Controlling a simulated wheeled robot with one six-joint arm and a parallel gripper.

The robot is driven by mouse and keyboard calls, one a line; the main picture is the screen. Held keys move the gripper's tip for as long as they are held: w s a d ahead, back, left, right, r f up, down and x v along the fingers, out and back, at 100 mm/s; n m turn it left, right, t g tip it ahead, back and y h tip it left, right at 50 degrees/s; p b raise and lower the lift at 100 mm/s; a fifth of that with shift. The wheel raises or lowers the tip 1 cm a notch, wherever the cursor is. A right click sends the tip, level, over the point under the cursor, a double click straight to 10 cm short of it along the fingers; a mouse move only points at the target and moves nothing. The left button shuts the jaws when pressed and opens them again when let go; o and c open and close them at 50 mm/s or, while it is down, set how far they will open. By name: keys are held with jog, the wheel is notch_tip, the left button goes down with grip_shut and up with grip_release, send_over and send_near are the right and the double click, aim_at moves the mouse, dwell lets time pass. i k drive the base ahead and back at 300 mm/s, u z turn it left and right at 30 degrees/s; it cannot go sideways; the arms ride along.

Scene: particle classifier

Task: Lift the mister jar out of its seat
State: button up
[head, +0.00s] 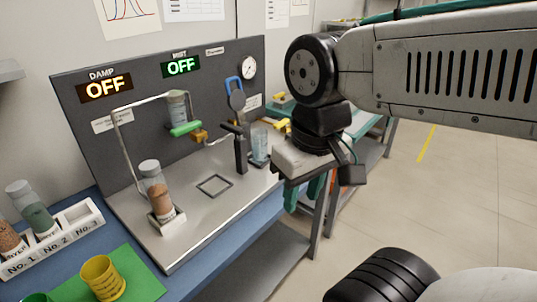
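A clear, bluish jar (260,143), which looks like the mister jar, stands upright at the right end of the steel bench top, behind a black lever post (240,150). Its base and seat are partly hidden, so I cannot tell how it is seated. My gripper (304,193) hangs just right of and nearer than the jar, past the bench's right edge. Its teal fingers point down, look apart, and show nothing between them. The gripper does not appear to touch the jar.
A jar of brown grains (154,188) stands in a white holder at left. A clear vessel (177,106) with a green handle hangs from a bent pipe. A rack (72,225) and yellow cup (102,278) are at lower left. The bench middle is clear around a square outline (214,186).

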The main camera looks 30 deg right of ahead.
aim_at(260, 147)
jog(key=z, duration=0.7)
jog(key=i, duration=0.3)
jog(key=z, duration=1.7)
jog(key=k, duration=0.7)
jog(key=u, duration=0.65)
jog(key=i, duration=0.5)
jog(key=u, duration=0.05)
